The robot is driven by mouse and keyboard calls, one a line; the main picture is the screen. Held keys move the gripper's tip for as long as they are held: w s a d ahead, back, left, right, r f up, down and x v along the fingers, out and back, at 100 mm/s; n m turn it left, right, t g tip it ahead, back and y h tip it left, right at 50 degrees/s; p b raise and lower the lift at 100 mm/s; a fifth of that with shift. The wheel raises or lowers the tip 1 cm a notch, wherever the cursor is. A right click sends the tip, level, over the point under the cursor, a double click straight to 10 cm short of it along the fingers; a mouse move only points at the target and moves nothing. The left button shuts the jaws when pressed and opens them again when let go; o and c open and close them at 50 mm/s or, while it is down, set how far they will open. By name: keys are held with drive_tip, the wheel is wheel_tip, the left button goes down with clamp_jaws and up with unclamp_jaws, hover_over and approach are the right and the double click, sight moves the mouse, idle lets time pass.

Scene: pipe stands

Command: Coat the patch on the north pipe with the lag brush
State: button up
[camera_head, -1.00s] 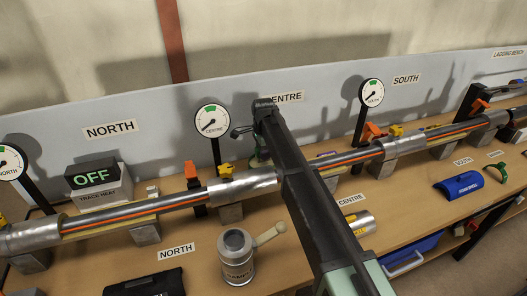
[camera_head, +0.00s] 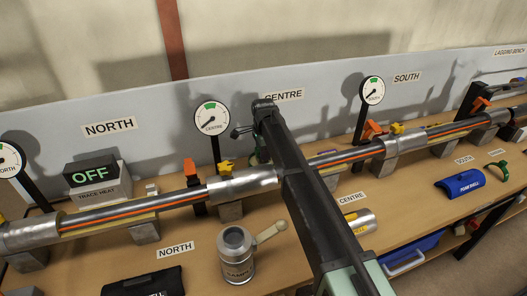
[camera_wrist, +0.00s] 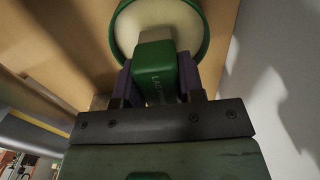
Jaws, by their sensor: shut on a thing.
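In the wrist view my gripper (camera_wrist: 156,82) is shut on a green block handle (camera_wrist: 153,60) with lettering starting "LAG", which I take for the lag brush. A round cream face with a green rim (camera_wrist: 190,18) shows just beyond it; whether it belongs to the brush I cannot tell. In the head view my arm hides the gripper and most of the brush, with a bit of green (camera_head: 257,157) showing behind it under the CENTRE sign. The north pipe (camera_head: 130,211), with an orange line along it, runs at the left between silver sleeves. I cannot make out its patch.
A silver can with a cream handle (camera_head: 236,256) stands on the bench before the pipe. A black item (camera_head: 145,284) lies to its left. The OFF trace heat box (camera_head: 92,178), a gauge (camera_head: 211,119) and an orange-handled valve (camera_head: 191,172) stand behind the pipe.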

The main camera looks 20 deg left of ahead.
drive_tip(key=shift+f+b, duration=0.6)
drive_tip(key=shift+f, duration=0.05)
drive_tip(key=o, duration=0.9)
drive_tip(key=c, duration=0.3)
drive_tip(key=shift+c, duration=0.2)
drive_tip(key=shift+r, duration=0.2)
drive_tip(key=c, duration=0.7)
